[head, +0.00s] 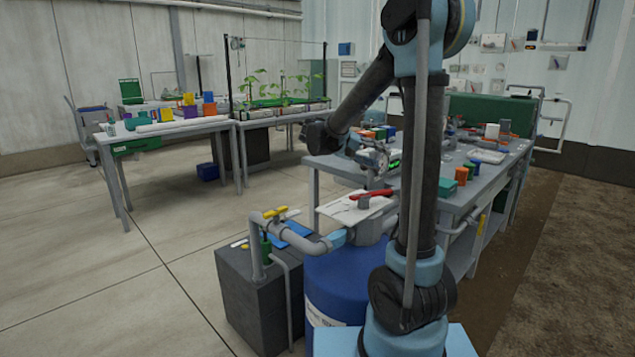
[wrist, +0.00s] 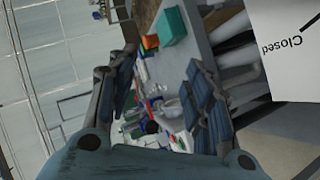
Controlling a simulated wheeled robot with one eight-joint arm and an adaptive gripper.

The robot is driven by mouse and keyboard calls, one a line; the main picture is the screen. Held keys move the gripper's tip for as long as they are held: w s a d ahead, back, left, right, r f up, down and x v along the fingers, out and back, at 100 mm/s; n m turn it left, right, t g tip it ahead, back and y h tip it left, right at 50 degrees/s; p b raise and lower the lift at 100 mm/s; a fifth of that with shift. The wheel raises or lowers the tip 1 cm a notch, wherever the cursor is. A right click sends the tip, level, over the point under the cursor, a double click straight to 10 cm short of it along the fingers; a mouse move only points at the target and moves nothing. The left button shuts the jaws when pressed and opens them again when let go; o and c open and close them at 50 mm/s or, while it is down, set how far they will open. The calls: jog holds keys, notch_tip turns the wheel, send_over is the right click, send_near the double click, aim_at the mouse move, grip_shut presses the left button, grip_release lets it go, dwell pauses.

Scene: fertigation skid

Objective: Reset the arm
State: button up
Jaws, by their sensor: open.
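My arm rises at the right of the head view, bends at the top, and its forearm slopes down to the left. My gripper (head: 372,155) is at the end of it, small and partly hard to make out, above the near end of the grey workbench (head: 335,170). In the wrist view my gripper (wrist: 160,85) shows its two dark padded fingers spread apart. Nothing is held between them. A white sign reading "Closed" (wrist: 290,50) shows at the right of the wrist view, beside the right finger.
A blue drum (head: 340,285) and a dark grey box (head: 250,295) with pipes and a yellow valve handle (head: 275,212) stand in front. Small boxes crowd the workbench. Open floor (head: 90,270) lies to the left.

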jog(key=shift+n+g+y, duration=0.4)
jog(key=shift+g+y, duration=0.1)
jog(key=shift+y, duration=0.3)
jog(key=s+d, duration=0.1)
jog(key=s, duration=0.1)
jog(key=s+d, duration=0.1)
jog(key=s, duration=0.1)
jog(key=s+d, duration=0.2)
jog(key=s, duration=0.1)
jog(key=shift+f, duration=0.4)
jog(key=s+f+n+y, duration=0.1)
jog(key=s+f+y, duration=0.4)
jog(key=s, duration=0.4)
jog(key=s+f+y, duration=0.2)
jog(key=s+f, duration=0.4)
jog(key=s, duration=0.4)
jog(key=s+a+f+y, duration=0.4)
jog(key=s+a+f, duration=0.1)
jog(key=s+f, duration=0.2)
jog(key=shift+y, duration=0.3)
jog(key=shift+f, duration=0.1)
jog(key=shift+w+f, duration=0.2)
jog(key=shift+w, duration=0.25)
